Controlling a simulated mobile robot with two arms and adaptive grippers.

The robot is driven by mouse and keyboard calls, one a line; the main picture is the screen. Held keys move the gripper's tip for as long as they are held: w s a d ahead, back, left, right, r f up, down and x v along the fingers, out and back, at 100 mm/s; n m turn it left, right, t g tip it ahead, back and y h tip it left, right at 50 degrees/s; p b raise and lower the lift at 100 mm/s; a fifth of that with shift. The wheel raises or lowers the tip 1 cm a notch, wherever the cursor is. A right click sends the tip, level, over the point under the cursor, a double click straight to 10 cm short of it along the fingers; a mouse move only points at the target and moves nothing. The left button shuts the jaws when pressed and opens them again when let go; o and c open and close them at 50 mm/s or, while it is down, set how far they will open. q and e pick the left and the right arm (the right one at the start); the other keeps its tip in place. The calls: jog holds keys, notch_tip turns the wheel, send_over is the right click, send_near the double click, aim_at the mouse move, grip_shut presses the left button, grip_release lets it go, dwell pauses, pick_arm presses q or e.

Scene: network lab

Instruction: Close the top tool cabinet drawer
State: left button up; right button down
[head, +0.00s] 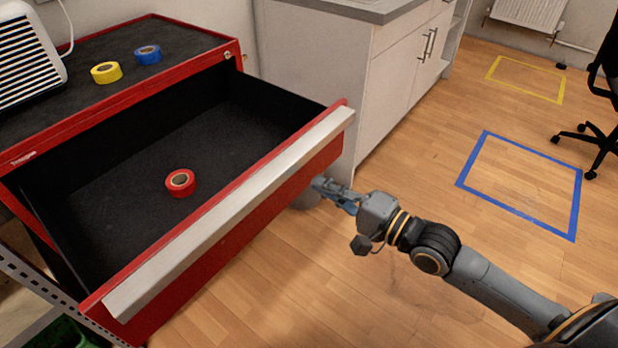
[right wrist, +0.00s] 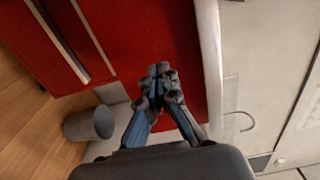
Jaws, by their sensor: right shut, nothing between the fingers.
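The top drawer (head: 240,225) of the red tool cabinet (head: 120,108) is pulled far out, with a pale handle strip along its front's upper edge. A red tape roll (head: 180,182) lies on its black floor. My right gripper (head: 322,186) is shut and empty, close to the right end of the drawer front; I cannot tell whether it touches. In the right wrist view the gripper (right wrist: 161,72) points at a red panel (right wrist: 150,40) with a pale edge strip on its right. My left gripper is not in view.
On the cabinet top are a yellow tape roll (head: 106,72), a blue tape roll (head: 148,54) and a white grilled device (head: 28,58). A white counter unit (head: 385,80) stands behind the drawer. A grey bin (right wrist: 88,124) shows on the floor. The floor at right is mostly clear.

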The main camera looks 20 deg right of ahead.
aim_at(308, 178)
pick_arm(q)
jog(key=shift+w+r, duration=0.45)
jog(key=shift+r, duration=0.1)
pick_arm(e)
jog(key=shift+x, duration=1.95)
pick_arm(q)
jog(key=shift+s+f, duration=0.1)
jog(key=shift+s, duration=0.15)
pick_arm(e)
jog(key=shift+w, duration=0.1)
